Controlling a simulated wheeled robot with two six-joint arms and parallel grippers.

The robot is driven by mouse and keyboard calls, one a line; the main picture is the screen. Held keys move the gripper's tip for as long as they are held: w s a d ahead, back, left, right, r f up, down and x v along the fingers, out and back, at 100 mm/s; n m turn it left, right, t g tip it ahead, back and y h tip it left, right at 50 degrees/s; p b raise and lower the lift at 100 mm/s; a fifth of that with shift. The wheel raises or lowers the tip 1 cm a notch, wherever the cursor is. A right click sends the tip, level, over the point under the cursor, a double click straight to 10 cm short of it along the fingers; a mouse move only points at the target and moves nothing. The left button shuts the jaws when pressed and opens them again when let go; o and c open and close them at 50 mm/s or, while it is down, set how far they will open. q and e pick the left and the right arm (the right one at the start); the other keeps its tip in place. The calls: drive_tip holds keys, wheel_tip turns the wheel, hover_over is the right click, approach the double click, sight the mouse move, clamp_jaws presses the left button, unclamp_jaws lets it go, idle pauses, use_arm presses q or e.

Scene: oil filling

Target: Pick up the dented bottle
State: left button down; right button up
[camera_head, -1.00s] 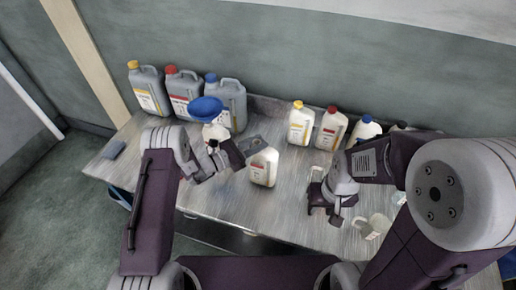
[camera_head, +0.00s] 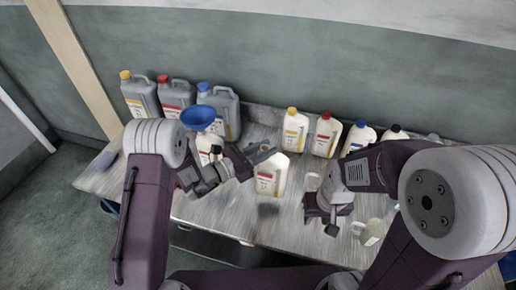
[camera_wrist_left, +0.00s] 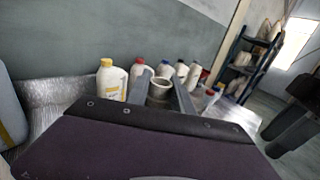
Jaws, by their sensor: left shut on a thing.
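A white bottle with a red-and-white label (camera_head: 271,176) is held in my left gripper (camera_head: 262,153), near the middle of the table. The gripper is shut on its upper part. A dark shadow lies on the table below the bottle, apart from its base, so it hangs above the surface. In the left wrist view its round pale neck (camera_wrist_left: 160,89) shows between the two fingers. No dent can be made out. My right gripper (camera_head: 327,217) is over the table to the right of the bottle; its finger opening is unclear.
White bottles with yellow (camera_head: 295,130), red (camera_head: 326,136) and blue (camera_head: 358,138) caps stand along the back. Grey canisters (camera_head: 225,113) stand at the back left. A blue funnel (camera_head: 198,118) sits above a white bottle. A clear jug (camera_head: 370,232) is at right.

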use_arm(q)
drive_tip(key=shift+s+d+r+b, duration=0.2)
drive_tip(key=shift+s+d+r, duration=0.5)
drive_tip(key=shift+s, duration=0.2)
drive_tip(key=shift+s+d+r+b, duration=0.15)
drive_tip(key=shift+s+d+r, duration=0.55)
drive_tip(key=shift+s, duration=0.2)
